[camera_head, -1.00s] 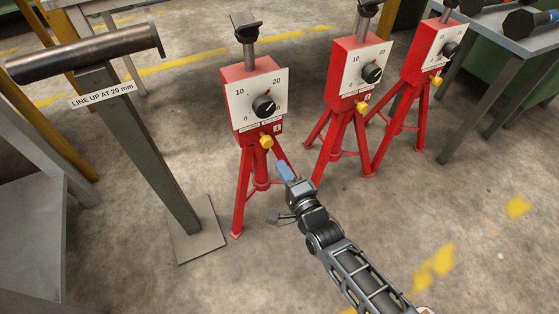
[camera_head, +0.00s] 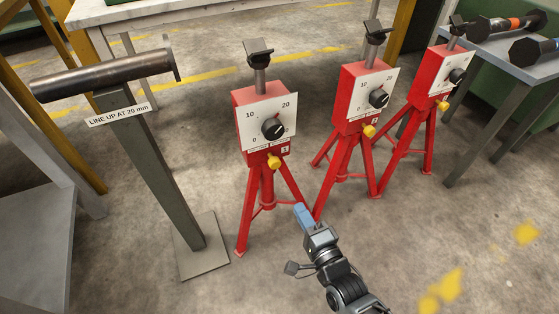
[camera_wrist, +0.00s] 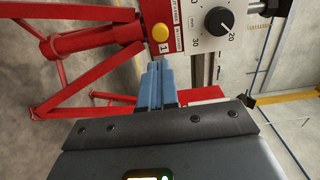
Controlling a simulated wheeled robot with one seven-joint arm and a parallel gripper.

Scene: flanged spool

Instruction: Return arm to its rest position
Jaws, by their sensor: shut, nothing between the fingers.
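My gripper (camera_head: 303,214) is shut and empty, with its blue fingers together, low in front of the nearest red stand. Its blue fingers (camera_wrist: 159,83) also show in the wrist view, pointing at that stand. The nearest red stand (camera_head: 259,115) has a dial plate, a black knob (camera_head: 273,128) and a yellow knob (camera_head: 274,161). In the wrist view the yellow knob (camera_wrist: 160,32) and black knob (camera_wrist: 220,21) appear just beyond the fingertips. I see no contact between the fingers and the stand.
Two more red stands (camera_head: 355,100) (camera_head: 427,90) stand to the right. A dark cylinder (camera_head: 105,74) lies on a grey post (camera_head: 155,165) at left, labelled "LINE UP AT 20 mm". A table (camera_head: 515,55) with dumbbell-like spools is at right. Floor at front right is clear.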

